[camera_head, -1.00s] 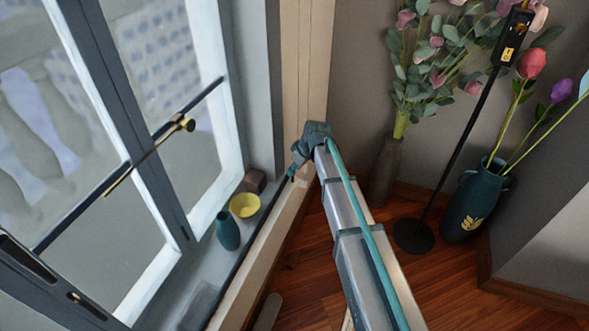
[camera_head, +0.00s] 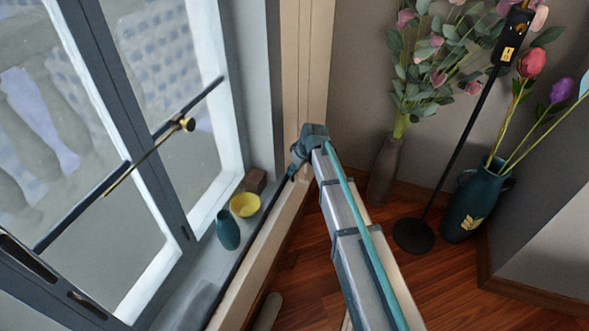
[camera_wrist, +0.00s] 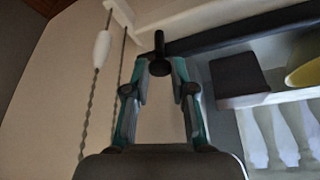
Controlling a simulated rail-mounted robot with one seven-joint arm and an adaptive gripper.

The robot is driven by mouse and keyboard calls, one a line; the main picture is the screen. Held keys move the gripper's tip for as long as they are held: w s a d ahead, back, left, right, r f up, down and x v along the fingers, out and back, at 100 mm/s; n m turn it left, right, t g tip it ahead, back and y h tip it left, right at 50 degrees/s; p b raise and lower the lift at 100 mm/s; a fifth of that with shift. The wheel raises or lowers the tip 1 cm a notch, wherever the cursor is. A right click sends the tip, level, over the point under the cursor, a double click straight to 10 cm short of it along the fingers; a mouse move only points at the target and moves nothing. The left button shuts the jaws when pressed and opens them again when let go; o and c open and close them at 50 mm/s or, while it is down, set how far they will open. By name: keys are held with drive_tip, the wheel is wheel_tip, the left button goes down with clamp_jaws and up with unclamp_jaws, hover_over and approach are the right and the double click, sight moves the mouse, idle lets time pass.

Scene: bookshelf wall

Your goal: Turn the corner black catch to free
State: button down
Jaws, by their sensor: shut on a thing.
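The black catch (camera_wrist: 159,40) shows in the wrist view as a small dark upright piece with a rounded end, beside the end of a dark bar (camera_wrist: 240,38). My gripper (camera_wrist: 160,68) has its two teal-and-grey fingers on either side of the catch and is shut on it. In the head view my gripper (camera_head: 297,158) is at the window corner, by the far end of the sill. The catch cannot be made out there, as my gripper and arm hide it.
A brown block (camera_head: 255,181), a yellow bowl (camera_head: 244,205) and a teal vase (camera_head: 228,230) stand on the sill, left of my arm. A white pull (camera_wrist: 101,48) hangs on a cord left of my gripper. Flower vases and a lamp stand (camera_head: 413,236) are at the right.

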drive_tip(key=c, duration=1.2)
unclamp_jaws()
drive_tip(key=v, duration=1.2)
drive_tip(key=shift+m, duration=0.3)
